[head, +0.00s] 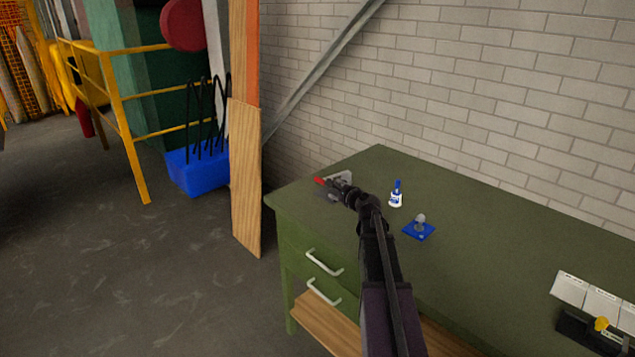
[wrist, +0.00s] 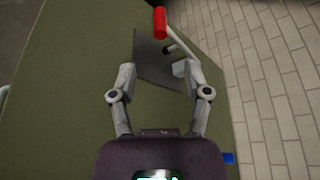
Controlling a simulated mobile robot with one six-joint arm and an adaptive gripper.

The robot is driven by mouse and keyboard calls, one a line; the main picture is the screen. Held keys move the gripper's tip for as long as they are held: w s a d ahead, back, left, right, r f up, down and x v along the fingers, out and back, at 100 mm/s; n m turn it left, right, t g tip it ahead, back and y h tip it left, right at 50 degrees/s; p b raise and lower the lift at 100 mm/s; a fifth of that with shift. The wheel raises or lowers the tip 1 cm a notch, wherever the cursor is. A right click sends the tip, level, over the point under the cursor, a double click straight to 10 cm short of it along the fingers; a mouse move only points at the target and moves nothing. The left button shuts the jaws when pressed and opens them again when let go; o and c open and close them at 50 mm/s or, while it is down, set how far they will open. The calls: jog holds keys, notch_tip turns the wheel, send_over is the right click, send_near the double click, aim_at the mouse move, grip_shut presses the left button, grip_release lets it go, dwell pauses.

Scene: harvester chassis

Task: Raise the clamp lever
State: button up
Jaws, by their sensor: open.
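The clamp lever has a red handle (head: 320,181) and sits near the far left corner of the green workbench. In the wrist view the red handle (wrist: 160,22) stands at the top, beyond my fingertips, with a pale rod running from it down to the right. A grey plate (wrist: 152,62) lies under it, partly hidden by my fingers. My gripper (head: 338,187) is over this plate in the head view. In the wrist view my gripper (wrist: 158,78) is open, with nothing between its fingers. Whether a finger touches the clamp cannot be told.
On the green workbench (head: 480,220), a small white and blue bottle (head: 396,195) and a blue plate with a grey knob (head: 419,228) stand right of my arm. White cards (head: 590,295) and a black holder lie farther right. A brick wall (head: 500,90) runs behind the bench.

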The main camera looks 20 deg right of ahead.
aim_at(321, 181)
jog(key=b+x, duration=0.3)
jog(key=x, duration=1)
jog(key=shift+w+f, duration=0.2)
jog(key=shift+w, duration=0.15)
jog(key=shift+a, duration=0.1)
